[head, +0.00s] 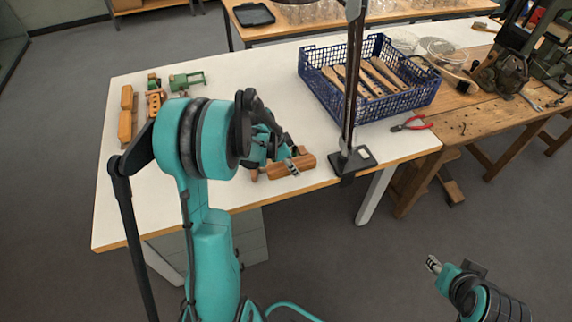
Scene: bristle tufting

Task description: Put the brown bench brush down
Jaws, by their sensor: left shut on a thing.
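The brown bench brush (278,171) is a short orange-brown wooden block over the front part of the white table (220,185). My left gripper (292,162) is shut on it, and the fingers and wrist hide part of it. The brush lies low at the tabletop; I cannot tell whether it touches the surface. My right gripper (433,264) is low at the right, over the floor and away from the table. Its fingers are too small to tell open from shut.
A black clamped post (350,100) stands just right of the brush. Behind it is a blue crate (400,107) with wooden-handled brushes. Red pliers (411,124) lie near the right edge. Brown blocks (125,125) and a green tool (187,80) lie at left. The table's middle is clear.

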